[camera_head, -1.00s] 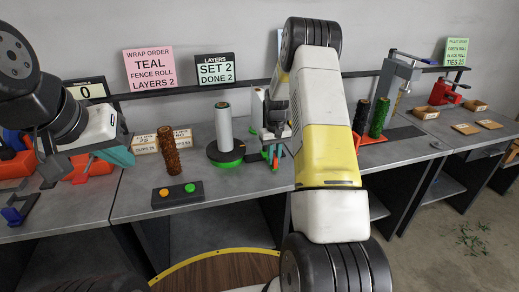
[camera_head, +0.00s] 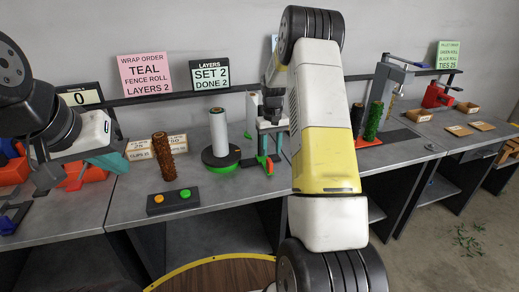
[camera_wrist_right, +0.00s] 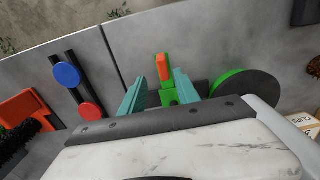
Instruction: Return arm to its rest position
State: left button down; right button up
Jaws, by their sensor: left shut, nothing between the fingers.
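My left gripper (camera_head: 85,172) hangs over the left end of the bench in the head view, teal finger pads showing, shut and empty. My right gripper (camera_wrist_right: 158,95) shows its two teal fingers spread apart in the wrist view. A green tool with an orange top (camera_wrist_right: 164,75) appears between and beyond them; I see no grip on it. In the head view my right arm partly hides this gripper, which is above and behind the same green-and-orange tool (camera_head: 265,163) on the bench.
A white roll (camera_head: 219,132) stands on a dark turntable with green (camera_head: 221,163). A brown roll (camera_head: 164,157) and a button box (camera_head: 174,200) are left of it. Green (camera_head: 374,120) and black rolls stand on an orange base at right. Signs line the back.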

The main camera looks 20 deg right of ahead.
jog(key=shift+r, duration=0.7)
